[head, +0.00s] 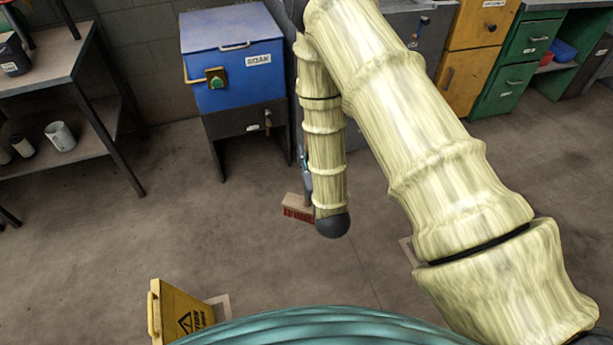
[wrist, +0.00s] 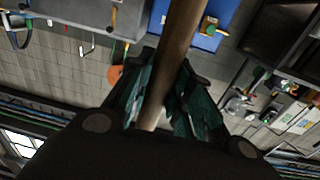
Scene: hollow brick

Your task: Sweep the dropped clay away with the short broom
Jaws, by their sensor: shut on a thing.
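The short broom (head: 298,208) has a wooden head with red bristles and shows low at the floor in the head view, left of my forearm's end. Its wooden handle (wrist: 183,40) runs through the wrist view between the dark teal fingers of my gripper (wrist: 168,95). My gripper is shut on the handle. In the head view my arm hides most of the handle and gripper; only a bluish bit shows above the broom head. I cannot tell whether the bristles touch the floor. I cannot make out any dropped clay in either view.
A yellow warning sign (head: 182,316) stands at the lower left. A blue kiln-like box (head: 232,65) on a dark stand is behind the broom. A metal shelf table (head: 62,70) is at the left. Orange and green cabinets (head: 516,76) stand at the back right. Floor between is clear.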

